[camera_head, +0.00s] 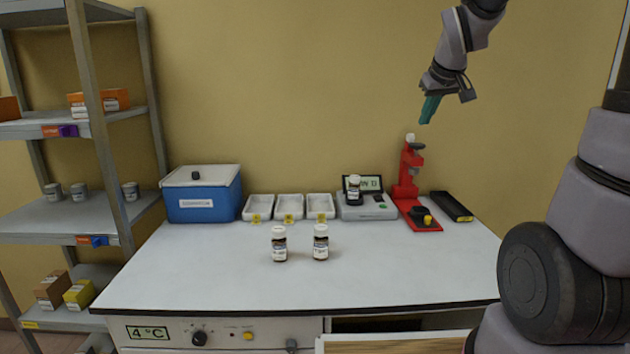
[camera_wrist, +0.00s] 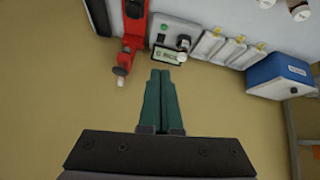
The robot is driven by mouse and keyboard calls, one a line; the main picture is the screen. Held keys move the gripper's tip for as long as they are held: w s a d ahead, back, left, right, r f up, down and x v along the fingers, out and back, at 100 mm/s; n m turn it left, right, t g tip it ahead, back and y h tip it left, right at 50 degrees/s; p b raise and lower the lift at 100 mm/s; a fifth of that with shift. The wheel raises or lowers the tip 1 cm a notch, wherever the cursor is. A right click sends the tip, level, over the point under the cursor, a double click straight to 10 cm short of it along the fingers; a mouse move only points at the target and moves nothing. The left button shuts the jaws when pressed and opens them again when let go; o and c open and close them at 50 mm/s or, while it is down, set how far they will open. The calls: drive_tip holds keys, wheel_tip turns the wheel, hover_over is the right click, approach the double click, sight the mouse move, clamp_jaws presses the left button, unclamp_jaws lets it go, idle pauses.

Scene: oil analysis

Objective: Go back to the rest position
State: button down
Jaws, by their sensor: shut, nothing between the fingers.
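My gripper (camera_head: 430,108) is raised in the air at the upper right, in front of the yellow wall and above the back right of the bench. Its green fingers are together and empty. In the wrist view my gripper (camera_wrist: 161,74) points toward the bench, which appears upside down at the top. A red stand (camera_head: 410,178) stands on the bench below the gripper, well apart from it. It also shows in the wrist view (camera_wrist: 134,25).
On the bench (camera_head: 200,275) are a blue cooler box (camera_head: 203,203), several white trays (camera_head: 289,207), a scale (camera_head: 366,208) with a bottle (camera_head: 354,190) on it, a black case (camera_head: 452,206) and two bottles (camera_head: 279,244) (camera_head: 320,242). Shelving (camera_head: 70,215) stands left. Air around the gripper is clear.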

drive_tip(key=s+a+r+m+y, duration=0.1)
drive_tip(key=s+m, duration=0.2)
drive_tip(key=s, duration=0.8)
drive_tip(key=s+a+r+m, duration=0.1)
drive_tip(key=s+r+m, duration=0.1)
drive_tip(key=s, duration=0.9)
drive_tip(key=shift+s+a+m+g+y, duration=0.3)
drive_tip(key=shift+s+a+m+y, duration=0.1)
drive_tip(key=shift+m, duration=0.3)
